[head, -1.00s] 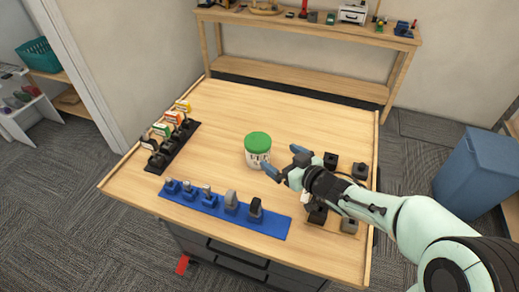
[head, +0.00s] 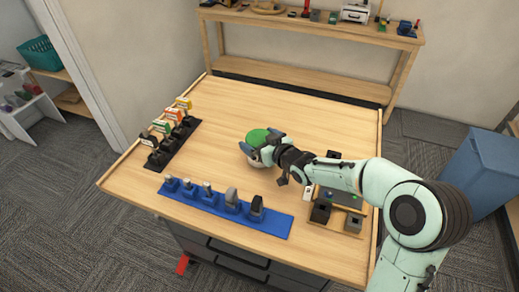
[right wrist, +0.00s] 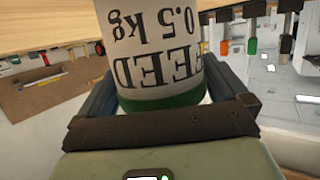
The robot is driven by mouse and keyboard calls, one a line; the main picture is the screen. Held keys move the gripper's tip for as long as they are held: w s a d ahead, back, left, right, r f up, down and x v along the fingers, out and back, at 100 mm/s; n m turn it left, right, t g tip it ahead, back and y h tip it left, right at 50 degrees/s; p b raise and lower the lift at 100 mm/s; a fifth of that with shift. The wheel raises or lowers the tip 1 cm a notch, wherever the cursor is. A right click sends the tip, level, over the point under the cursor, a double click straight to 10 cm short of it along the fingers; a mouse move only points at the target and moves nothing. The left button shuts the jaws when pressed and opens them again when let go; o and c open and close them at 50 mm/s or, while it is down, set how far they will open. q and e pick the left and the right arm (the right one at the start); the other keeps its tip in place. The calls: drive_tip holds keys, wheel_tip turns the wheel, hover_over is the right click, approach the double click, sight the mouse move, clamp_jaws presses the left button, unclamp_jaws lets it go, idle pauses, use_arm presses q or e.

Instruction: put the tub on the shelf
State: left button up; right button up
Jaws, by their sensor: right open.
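The tub (head: 257,138) is a white can with a green lid, standing on the wooden worktable (head: 228,110). My right gripper (head: 261,143) is at the tub, its fingers on either side of it, open. In the right wrist view the tub (right wrist: 155,60) shows between the fingers, its label "FEED 0.5 kg" upside down. The head view hides part of the tub behind the gripper. A wooden shelf unit (head: 300,78) stands behind the table; its lower board is bare. My left gripper is not in view.
A blue rack (head: 225,213) with several tools lies at the table's front. A black rack (head: 172,143) with several coloured-label items is at the left. A wooden tray (head: 343,221) with dark blocks sits under my right arm. The table's back half is clear.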

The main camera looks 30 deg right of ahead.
drive_tip(key=c, duration=0.9)
drive_tip(key=shift+r, duration=0.1)
drive_tip(key=c, duration=0.4)
drive_tip(key=shift+r, duration=0.1)
